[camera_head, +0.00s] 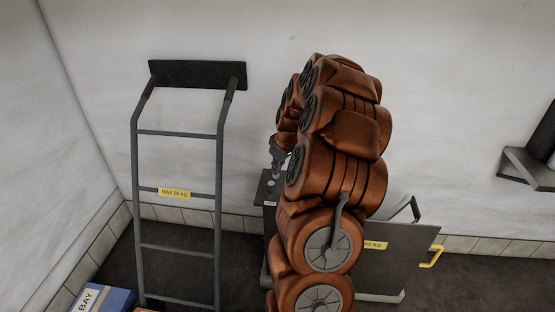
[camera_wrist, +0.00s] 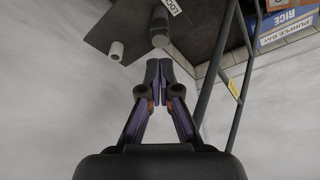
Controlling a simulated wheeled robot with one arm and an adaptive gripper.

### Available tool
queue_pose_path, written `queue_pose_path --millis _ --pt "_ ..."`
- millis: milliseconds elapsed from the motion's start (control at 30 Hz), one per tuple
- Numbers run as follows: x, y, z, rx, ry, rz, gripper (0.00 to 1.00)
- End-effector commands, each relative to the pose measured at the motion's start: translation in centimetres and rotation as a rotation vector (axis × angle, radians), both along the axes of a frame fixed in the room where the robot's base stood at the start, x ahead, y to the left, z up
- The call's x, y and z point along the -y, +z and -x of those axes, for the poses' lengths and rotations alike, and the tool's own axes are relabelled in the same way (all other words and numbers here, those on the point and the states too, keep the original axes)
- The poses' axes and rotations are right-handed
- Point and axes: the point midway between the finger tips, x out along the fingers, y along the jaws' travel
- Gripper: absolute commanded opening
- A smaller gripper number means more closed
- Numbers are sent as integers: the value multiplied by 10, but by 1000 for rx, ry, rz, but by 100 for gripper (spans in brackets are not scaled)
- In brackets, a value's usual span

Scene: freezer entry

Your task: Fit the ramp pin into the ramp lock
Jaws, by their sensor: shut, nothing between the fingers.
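My gripper (camera_head: 279,158) points down over the dark top of a stand (camera_head: 267,190), left of my arm. In the wrist view my gripper (camera_wrist: 158,68) has its fingertips together, with nothing between them. Beyond the tips is a dark plate (camera_wrist: 133,20) with a white label reading "LOC…" (camera_wrist: 172,7), partly cut off. A dark grey upright cylinder (camera_wrist: 160,28) stands by the label, just past the fingertips. A paler short cylinder (camera_wrist: 117,50) sits near the plate's edge. I cannot tell which of these is the ramp pin. My arm hides much of the stand.
A grey ladder-like frame (camera_head: 219,170) with a yellow "MAX 50 kg" label leans on the wall at left. A blue box (camera_head: 100,298) lies at bottom left. A dark bracket (camera_head: 530,168) is on the right wall.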

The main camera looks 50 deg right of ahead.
Motion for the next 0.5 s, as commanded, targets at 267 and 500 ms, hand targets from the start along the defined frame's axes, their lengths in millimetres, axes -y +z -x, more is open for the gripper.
queue_pose_path --millis 267,500 --pt "0 -10 -3 -3 -6 0 0" --pt "-1 -33 -8 -8 -5 -5 0"
